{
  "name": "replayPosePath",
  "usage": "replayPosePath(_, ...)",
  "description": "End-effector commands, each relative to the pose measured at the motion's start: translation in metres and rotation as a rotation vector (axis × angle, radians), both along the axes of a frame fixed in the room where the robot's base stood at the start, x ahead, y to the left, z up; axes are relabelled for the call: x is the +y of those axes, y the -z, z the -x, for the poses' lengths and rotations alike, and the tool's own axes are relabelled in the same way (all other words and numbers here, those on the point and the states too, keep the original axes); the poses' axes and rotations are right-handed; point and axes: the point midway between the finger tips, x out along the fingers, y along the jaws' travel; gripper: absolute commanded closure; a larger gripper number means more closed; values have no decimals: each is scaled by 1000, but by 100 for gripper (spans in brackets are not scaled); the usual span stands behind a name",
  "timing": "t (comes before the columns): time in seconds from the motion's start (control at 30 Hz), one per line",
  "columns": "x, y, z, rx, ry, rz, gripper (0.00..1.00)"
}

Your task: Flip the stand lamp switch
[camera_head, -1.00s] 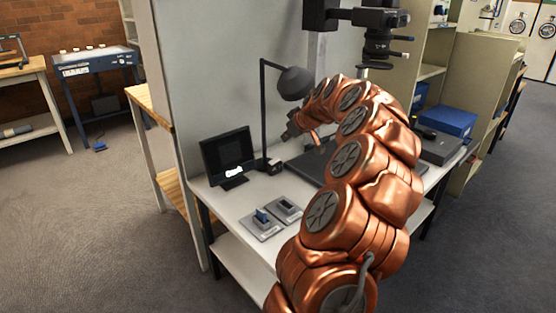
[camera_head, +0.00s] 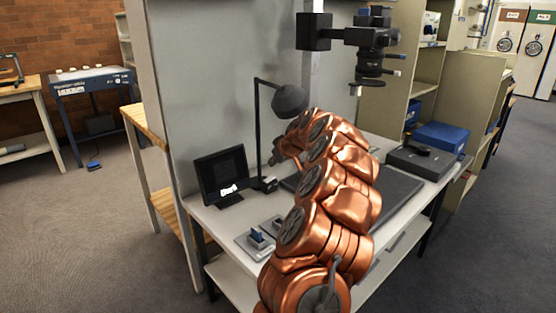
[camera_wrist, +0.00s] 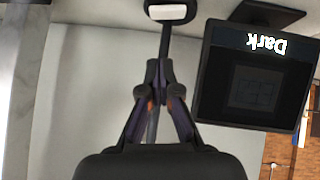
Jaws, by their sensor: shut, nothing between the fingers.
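The stand lamp (camera_head: 290,100) is black, with a thin post and a round shade, and stands on the white bench beside the monitor. Its base (camera_head: 264,184) carries a small box with a pale face. In the wrist view, which is upside down, a pale rectangular switch (camera_wrist: 168,12) shows on the dark base at the top edge. My gripper (camera_wrist: 158,88) is shut and empty, in front of the lamp post and apart from the switch. In the head view my gripper (camera_head: 262,156) is just above the lamp base, below the shade, partly hidden by my arm.
The monitor (camera_head: 222,172) stands left of the lamp; its screen reads "Dark" in the wrist view (camera_wrist: 255,85). Grey devices (camera_head: 255,241) lie at the bench front. A camera on a column (camera_head: 365,38) hangs over a dark flat board (camera_head: 398,186). A grey panel backs the bench.

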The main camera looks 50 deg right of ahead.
Motion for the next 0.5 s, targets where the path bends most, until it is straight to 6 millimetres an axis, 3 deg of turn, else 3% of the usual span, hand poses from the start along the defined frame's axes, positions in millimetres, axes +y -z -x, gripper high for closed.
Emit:
replayPosePath(0.2, -6, 20, -19, 0, 1, 1, 100)
replayPosePath(0.5, -11, 54, -17, 1, 0, -2, 100)
